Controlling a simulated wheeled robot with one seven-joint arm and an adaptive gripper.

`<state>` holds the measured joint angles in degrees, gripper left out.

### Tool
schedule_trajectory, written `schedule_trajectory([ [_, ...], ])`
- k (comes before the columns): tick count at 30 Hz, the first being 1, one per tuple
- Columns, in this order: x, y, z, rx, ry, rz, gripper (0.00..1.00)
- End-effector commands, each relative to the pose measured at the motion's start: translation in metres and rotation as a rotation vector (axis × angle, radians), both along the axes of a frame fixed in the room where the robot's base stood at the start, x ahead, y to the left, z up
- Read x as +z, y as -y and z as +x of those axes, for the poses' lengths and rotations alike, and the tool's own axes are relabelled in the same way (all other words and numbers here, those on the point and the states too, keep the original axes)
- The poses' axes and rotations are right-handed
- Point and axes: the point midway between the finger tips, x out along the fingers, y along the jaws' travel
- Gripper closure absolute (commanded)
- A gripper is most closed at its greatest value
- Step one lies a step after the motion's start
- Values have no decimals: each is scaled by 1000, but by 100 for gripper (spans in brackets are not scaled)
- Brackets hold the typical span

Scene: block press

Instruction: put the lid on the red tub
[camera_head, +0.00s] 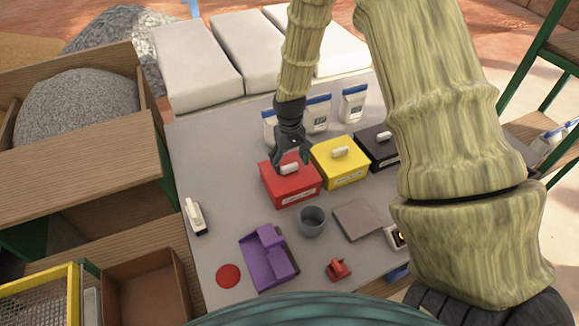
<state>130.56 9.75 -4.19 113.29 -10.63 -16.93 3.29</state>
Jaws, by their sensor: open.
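The red tub (296,196) stands on the grey table. A red lid with a white handle (289,169) is on top of it; whether it is fully seated I cannot tell. My gripper (291,161) is open, right above the lid's handle at the back of the tub. Its fingers point down and are close to the handle; contact cannot be made out.
A yellow tub (341,166) and a black tub (381,156) stand right of the red one. White bags (317,115) stand behind.

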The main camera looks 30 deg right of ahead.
Motion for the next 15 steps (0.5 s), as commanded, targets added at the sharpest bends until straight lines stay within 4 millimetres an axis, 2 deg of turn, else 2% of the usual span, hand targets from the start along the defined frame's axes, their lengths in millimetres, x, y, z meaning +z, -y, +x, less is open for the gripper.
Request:
schedule_trajectory([
  [15,59,0,1,-1,4,0,25],
])
